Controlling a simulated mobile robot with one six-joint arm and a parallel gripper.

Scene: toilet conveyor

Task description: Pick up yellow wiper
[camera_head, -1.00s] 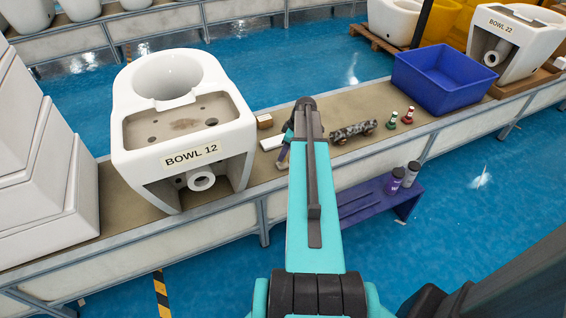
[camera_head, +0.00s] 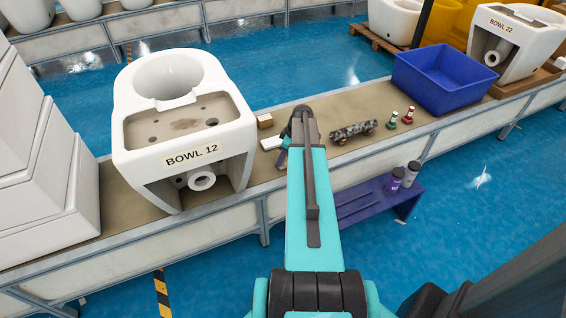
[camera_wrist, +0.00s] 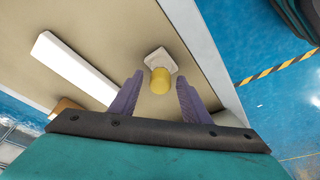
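In the wrist view, a small yellow cylindrical piece (camera_wrist: 160,80) with a pale square piece (camera_wrist: 161,59) at its far end appears to be the yellow wiper. It lies over the beige conveyor top (camera_wrist: 120,30). My gripper (camera_wrist: 159,80) is open, with one purple finger on each side of the yellow piece. Gaps show between the piece and both fingers, so I see no grip. I cannot tell the exact height of the fingers above the top. In the head view, my arm hides the wiper and most of the gripper.
A white bar (camera_wrist: 75,68) and a cardboard box (camera_head: 265,120) lie left of the gripper. Bowl 12 (camera_head: 185,130) stands further left.

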